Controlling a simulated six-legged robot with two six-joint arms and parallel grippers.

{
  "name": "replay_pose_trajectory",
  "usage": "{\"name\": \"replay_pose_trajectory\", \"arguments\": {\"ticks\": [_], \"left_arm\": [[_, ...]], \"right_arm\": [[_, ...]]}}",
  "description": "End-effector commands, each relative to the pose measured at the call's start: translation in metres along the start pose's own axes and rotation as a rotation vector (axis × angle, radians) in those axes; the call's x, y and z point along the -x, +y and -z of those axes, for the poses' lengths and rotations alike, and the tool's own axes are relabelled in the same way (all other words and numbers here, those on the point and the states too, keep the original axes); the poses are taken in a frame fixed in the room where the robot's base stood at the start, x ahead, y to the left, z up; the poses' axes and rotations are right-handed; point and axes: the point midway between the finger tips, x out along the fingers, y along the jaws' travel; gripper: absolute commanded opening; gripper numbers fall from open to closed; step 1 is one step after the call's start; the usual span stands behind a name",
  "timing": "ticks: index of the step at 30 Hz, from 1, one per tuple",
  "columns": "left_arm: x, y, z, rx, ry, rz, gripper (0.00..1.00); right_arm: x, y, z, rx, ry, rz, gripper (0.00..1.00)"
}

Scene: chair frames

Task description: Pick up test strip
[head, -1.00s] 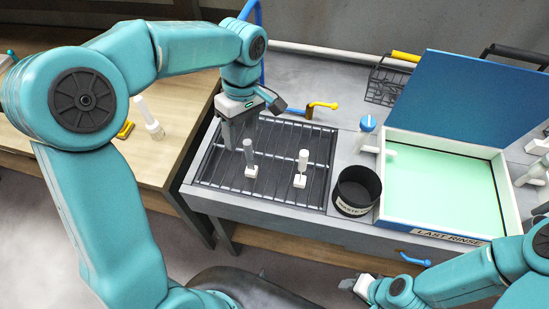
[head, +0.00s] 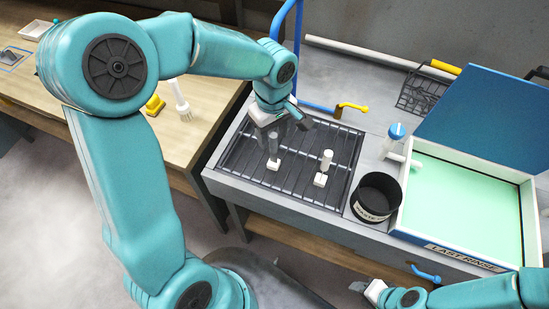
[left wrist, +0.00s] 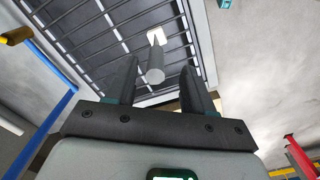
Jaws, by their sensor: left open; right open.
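I cannot make out a thing that is clearly a test strip. A grey post on a small white base (head: 273,167) stands upright on the black rack (head: 236,163); it also shows in the left wrist view (left wrist: 156,76). A second, pale post on a white base (head: 326,161) stands to its right. My left gripper (head: 267,137) is open above the rack, close to the grey post. In the left wrist view, the post shows between the two open fingers (left wrist: 159,75); I cannot tell whether they touch it. My right gripper (head: 364,288) is open at the lower edge, away from the rack.
A black waste bin (head: 375,196) stands right of the rack. Beyond it is a tray with pale green liquid (head: 462,205), marked LAST RINSE. A blue-capped bottle (head: 394,137) stands behind the bin. A wooden table (head: 200,125) is at left.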

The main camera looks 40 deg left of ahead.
Motion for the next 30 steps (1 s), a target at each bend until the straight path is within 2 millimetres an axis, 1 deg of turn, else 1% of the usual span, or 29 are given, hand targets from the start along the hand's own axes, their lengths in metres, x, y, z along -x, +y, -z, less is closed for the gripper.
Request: {"name": "replay_pose_trajectory", "arguments": {"ticks": [2, 6, 9, 12, 18, 19, 20, 21, 23, 24, 30], "left_arm": [[-0.006, 0.002, 0.001, 0.001, -0.002, 0.003, 0.53], [-0.029, 0.006, 0.004, 0.0, -0.004, 0.007, 0.53], [-0.044, 0.007, 0.004, 0.0, -0.002, 0.004, 0.53], [-0.051, 0.007, 0.004, -0.001, -0.002, 0.001, 0.53], [-0.052, 0.007, 0.004, -0.001, -0.001, 0.0, 0.53], [-0.052, 0.007, 0.004, -0.001, -0.001, 0.0, 0.46], [-0.052, 0.007, 0.004, -0.001, -0.001, 0.0, 0.36], [-0.052, 0.007, 0.004, -0.001, -0.001, 0.0, 0.23], [-0.052, 0.007, 0.004, -0.001, -0.001, 0.0, 0.04], [-0.052, 0.007, 0.004, -0.001, -0.001, 0.0, 0.0], [-0.052, 0.007, 0.004, -0.001, -0.001, 0.0, 0.0]], "right_arm": [[0.004, -0.002, 0.0, 0.0, 0.0, 0.0, 0.43], [0.014, -0.005, 0.0, 0.0, 0.0, 0.0, 0.43], [0.014, -0.005, 0.0, 0.0, 0.0, 0.0, 0.43], [0.015, -0.005, 0.0, 0.0, 0.0, 0.0, 0.43], [0.014, -0.005, 0.0, 0.0, 0.0, 0.0, 0.43], [0.014, -0.005, 0.0, 0.0, 0.0, 0.0, 0.43], [0.014, -0.005, 0.0, 0.0, 0.0, 0.0, 0.43], [0.014, -0.005, 0.0, 0.0, 0.0, 0.0, 0.43], [0.014, -0.005, 0.0, 0.0, 0.0, 0.0, 0.43], [0.014, -0.005, 0.0, 0.0, 0.0, 0.0, 0.43], [0.014, -0.005, 0.0, 0.0, 0.0, 0.0, 0.43]]}}
